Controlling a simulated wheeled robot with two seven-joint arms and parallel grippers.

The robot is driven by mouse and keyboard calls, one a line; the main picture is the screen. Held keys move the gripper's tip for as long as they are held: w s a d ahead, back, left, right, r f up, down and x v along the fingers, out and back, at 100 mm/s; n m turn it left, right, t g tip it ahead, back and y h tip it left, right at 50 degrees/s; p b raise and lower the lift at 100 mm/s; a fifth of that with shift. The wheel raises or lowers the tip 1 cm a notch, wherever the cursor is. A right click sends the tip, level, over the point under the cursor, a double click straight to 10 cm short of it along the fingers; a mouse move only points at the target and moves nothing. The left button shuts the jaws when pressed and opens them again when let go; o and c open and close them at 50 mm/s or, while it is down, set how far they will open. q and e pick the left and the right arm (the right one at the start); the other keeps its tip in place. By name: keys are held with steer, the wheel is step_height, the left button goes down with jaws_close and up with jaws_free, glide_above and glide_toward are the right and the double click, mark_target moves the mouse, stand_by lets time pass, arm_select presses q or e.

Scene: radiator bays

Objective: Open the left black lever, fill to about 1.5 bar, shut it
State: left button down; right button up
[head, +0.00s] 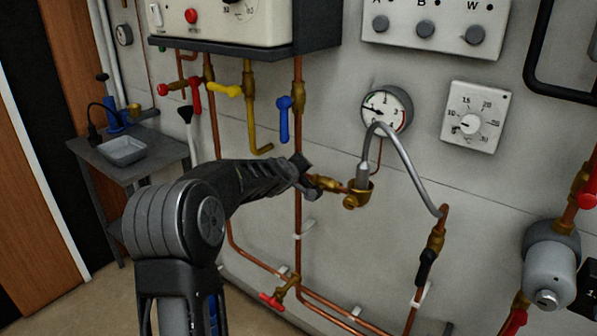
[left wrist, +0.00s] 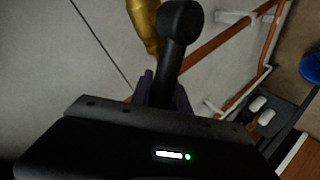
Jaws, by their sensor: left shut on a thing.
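My left gripper (head: 307,180) reaches in from the left to the brass valve (head: 330,183) at the left end of the silver filling hose (head: 398,150). In the left wrist view its fingers (left wrist: 163,92) are closed around the shaft of the left black lever (left wrist: 181,22), beside the brass valve body. In the head view the gripper mostly hides this lever, so its angle to the pipe is unclear. The right black lever (head: 426,266) hangs on the valve at the hose's other end. The pressure gauge (head: 387,109) is above; its needle points left, too small to read exactly. My right gripper is not in view.
A dial thermostat (head: 475,119) is right of the gauge. Red, yellow and blue (head: 284,119) handles hang under the boiler (head: 245,25). A grey cylinder (head: 551,265) is at the right. A small table with a tray (head: 122,151) stands left.

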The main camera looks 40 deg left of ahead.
arm_select(q)
steer(key=c, duration=1.3)
jaws_free()
steer(key=shift+o, duration=0.2)
steer(key=p+v, duration=0.2)
steer(key=v, duration=0.5)
steer(key=shift+s, duration=0.4)
steer(key=shift+d+r, duration=0.1)
